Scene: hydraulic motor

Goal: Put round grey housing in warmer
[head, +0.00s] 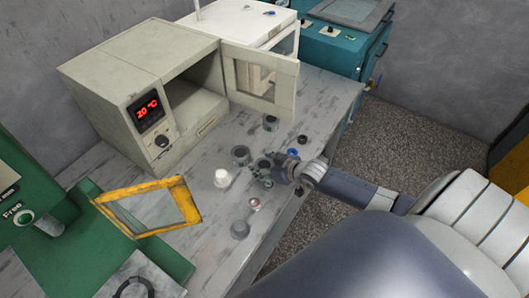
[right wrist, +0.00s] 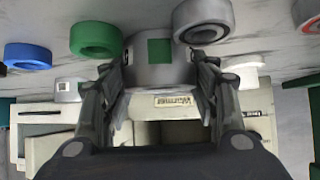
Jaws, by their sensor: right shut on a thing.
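The round grey housing (right wrist: 155,75), with a green square on its side, is between the fingers of my right gripper (right wrist: 160,80) in the right wrist view. The fingers are shut on it. In the head view my right gripper (head: 264,178) is low over the table, and the arm reaches in from the right. The warmer (head: 126,75) is a beige box with a red 20 °C display, behind and left of the gripper. Its door (head: 262,78) is swung open and its cavity looks empty. My left gripper is not in view.
Around my right gripper stand a grey ring part (head: 240,155), a white cup-like part (head: 222,177), a blue ring (head: 293,153), a black ring (head: 302,139) and a grey part (head: 239,230). A yellow-framed guard (head: 188,203) on a green machine is at the left.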

